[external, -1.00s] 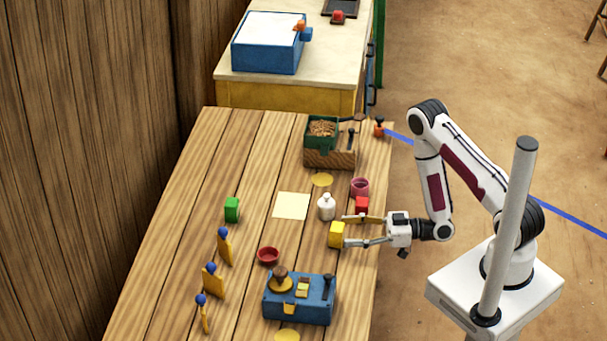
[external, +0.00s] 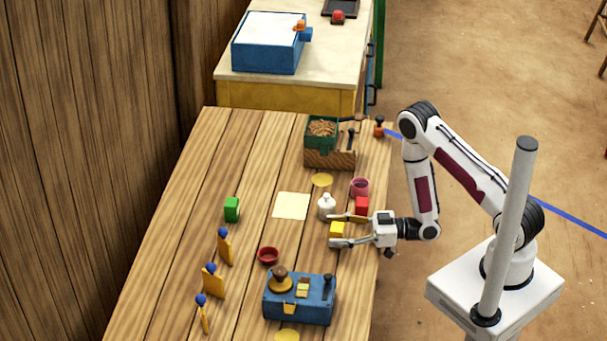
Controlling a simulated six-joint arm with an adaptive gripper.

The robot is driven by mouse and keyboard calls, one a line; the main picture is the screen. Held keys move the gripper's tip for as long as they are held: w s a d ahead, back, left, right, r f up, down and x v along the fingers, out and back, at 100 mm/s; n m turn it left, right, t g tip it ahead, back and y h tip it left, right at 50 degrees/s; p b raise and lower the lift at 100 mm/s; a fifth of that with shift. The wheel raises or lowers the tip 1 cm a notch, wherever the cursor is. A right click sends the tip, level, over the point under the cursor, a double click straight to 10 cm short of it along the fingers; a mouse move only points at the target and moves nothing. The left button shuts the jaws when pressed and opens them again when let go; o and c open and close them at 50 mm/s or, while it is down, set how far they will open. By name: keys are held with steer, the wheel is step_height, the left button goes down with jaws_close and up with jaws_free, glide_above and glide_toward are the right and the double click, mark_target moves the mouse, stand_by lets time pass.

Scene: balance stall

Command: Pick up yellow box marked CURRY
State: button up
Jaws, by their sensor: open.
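A small yellow box (external: 337,230) stands on the wooden table near its right edge. Its marking is too small to read. My gripper (external: 341,230) reaches in from the right, low over the table. Its fingers are open, one on the far side of the box and one on the near side. The near finger hides the lower part of the box. I cannot tell whether either finger touches it.
A red box (external: 362,205) and a white bottle (external: 326,207) stand close behind the far finger. A pink cup (external: 360,187) is beyond them. A red bowl (external: 268,255) and a blue device (external: 299,299) are nearer the front. A green box (external: 232,209) stands left.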

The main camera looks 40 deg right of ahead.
mark_target(337, 227)
steer(key=c, duration=1.5)
steer(key=shift+r, duration=0.2)
steer(key=shift+r, duration=4.8)
